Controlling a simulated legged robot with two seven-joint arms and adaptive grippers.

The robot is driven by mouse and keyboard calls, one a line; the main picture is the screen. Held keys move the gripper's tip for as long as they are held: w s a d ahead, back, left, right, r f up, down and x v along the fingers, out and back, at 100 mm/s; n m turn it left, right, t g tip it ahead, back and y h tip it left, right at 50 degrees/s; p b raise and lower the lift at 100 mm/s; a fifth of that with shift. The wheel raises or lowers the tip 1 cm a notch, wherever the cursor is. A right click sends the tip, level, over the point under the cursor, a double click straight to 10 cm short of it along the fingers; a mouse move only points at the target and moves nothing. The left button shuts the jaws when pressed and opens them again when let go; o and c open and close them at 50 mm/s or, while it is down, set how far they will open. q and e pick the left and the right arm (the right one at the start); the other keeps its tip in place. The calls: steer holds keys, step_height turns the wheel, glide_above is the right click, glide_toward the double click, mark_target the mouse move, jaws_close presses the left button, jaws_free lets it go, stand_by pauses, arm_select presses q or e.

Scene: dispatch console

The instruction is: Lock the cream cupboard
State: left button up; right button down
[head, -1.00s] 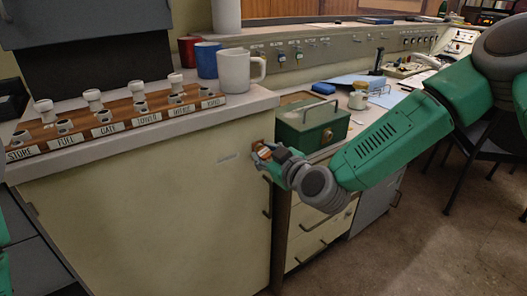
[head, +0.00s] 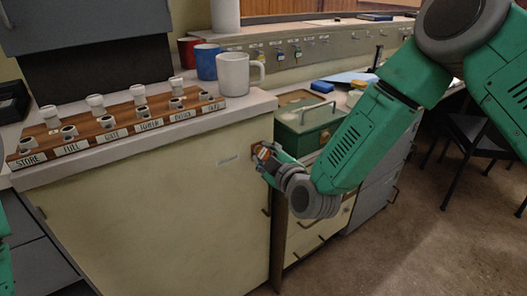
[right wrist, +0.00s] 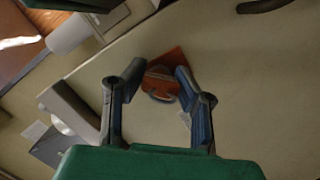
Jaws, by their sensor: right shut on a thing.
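The cream cupboard (head: 150,220) stands at the left with its door shut. It has a dark handle (head: 266,197) near its right edge and a small pale label near the top. My right gripper (head: 262,155) is at the upper right corner of the door. Whether a key sits in a lock there is hidden. My left gripper is out of view.
On the cupboard top are a wooden rack (head: 110,132) with labelled slots and white-topped pieces, and a white mug (head: 233,73) among other mugs. A green box (head: 305,125) stands on the lower counter to the right. A dark chair stands further right.

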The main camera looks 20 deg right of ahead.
steer(key=shift+n+t+p, duration=0.3)
steer(key=shift+n+t, duration=0.1)
steer(key=shift+n, duration=1)
